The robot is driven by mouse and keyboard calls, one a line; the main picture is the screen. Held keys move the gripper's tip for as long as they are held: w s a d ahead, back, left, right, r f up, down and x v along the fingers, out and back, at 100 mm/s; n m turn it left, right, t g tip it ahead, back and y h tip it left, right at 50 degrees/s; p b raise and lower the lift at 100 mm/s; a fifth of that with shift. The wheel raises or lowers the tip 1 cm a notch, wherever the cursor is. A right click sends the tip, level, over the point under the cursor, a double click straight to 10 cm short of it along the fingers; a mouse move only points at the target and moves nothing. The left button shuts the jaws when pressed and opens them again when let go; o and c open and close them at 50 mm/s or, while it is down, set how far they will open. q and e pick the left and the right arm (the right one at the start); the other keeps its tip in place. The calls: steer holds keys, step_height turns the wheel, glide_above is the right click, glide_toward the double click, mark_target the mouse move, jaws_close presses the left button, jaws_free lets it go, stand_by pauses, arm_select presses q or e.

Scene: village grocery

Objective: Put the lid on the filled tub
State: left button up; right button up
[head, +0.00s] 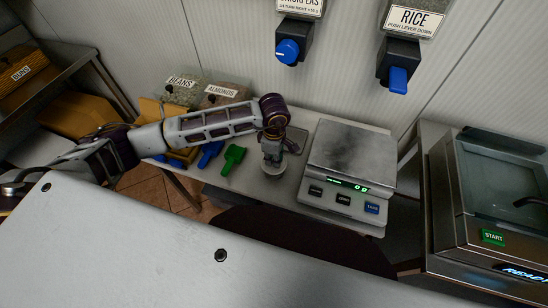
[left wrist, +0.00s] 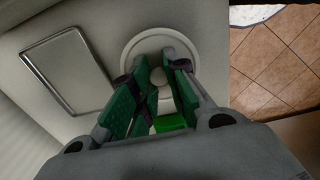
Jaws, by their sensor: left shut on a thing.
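My left gripper (head: 272,158) reaches in from the left and points down over the steel counter. In the left wrist view its green-padded fingers (left wrist: 160,82) are shut on the small knob of a round pale lid (left wrist: 133,52). The lid also shows in the head view (head: 274,171), just below the fingertips. The gripper hides part of it, and I cannot tell whether it rests on the counter or on something under it. I cannot make out the filled tub for certain. My right gripper is not in view.
A scale (head: 350,160) with an empty pan stands right of my gripper, reading about zero. A flat metal tray (left wrist: 68,70) lies beside the lid. Green (head: 233,157) and blue (head: 210,152) scoops lie left. Bean and almond bins (head: 222,94) stand behind; a START-button machine (head: 493,237) is far right.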

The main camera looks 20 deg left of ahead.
arm_select(q)
steer(key=o, duration=1.2)
steer(key=shift+r, duration=0.15)
steer(key=shift+r+p, duration=0.8)
steer(key=shift+r, duration=0.85)
steer(key=shift+r+p, duration=0.7)
steer(key=shift+r, duration=1)
jaws_close()
